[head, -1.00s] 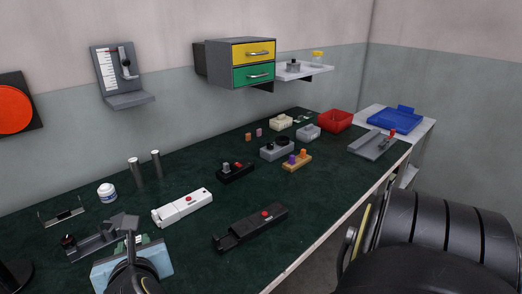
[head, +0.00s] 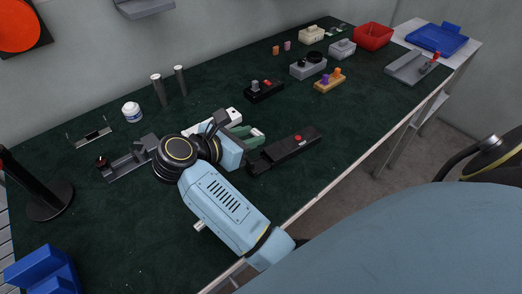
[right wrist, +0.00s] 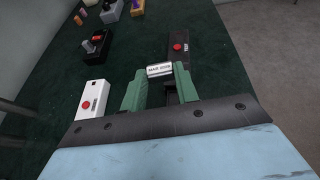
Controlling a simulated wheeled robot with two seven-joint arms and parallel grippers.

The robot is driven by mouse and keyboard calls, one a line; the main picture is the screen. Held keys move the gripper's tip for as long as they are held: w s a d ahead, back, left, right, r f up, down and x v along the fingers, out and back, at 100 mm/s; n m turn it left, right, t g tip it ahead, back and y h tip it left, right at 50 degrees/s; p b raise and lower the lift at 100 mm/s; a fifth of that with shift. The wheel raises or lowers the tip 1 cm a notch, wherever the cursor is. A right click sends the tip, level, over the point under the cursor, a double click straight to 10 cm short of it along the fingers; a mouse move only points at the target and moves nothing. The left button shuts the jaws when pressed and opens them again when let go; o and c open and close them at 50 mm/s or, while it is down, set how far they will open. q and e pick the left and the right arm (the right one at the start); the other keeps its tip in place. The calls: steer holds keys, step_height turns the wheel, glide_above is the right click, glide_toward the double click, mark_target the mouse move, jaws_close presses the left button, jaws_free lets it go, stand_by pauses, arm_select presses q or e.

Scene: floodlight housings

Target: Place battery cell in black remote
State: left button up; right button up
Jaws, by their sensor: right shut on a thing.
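The black remote (head: 290,150) lies on the dark green mat with a red button on top; its near-left end has an open dark bay. It also shows in the right wrist view (right wrist: 179,50), just beyond my fingertips. My right gripper (head: 254,136) is beside the bay end of the remote. In the right wrist view its green fingers (right wrist: 160,80) are shut on the battery cell (right wrist: 160,70), a small cylinder with a white printed label, lying crosswise. Whether the cell touches the remote I cannot tell. My left gripper is not in view.
A white remote (head: 228,116) with a red button lies behind my gripper, partly hidden. A smaller black device (head: 264,92) stands further back. A grey fixture (head: 126,167), a white jar (head: 131,112) and two metal posts stand to the left. The mat right of the black remote is clear.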

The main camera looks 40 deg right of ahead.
mark_target(248, 164)
steer(key=shift+s+r+m+g, duration=0.2)
steer(key=shift+r+m+g, duration=0.05)
steer(key=shift+m+g, duration=0.4)
steer(key=shift+s+m+g, duration=0.15)
steer(key=shift+m+g, duration=0.1)
steer(key=shift+g, duration=0.2)
step_height(248, 164, down, 6)
steer(key=shift+d+r, duration=0.1)
steer(key=shift+r, duration=0.1)
steer(key=shift+f, duration=2.15)
arm_select(q)
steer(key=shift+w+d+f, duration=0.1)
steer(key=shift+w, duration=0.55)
steer(key=shift+b, duration=0.3)
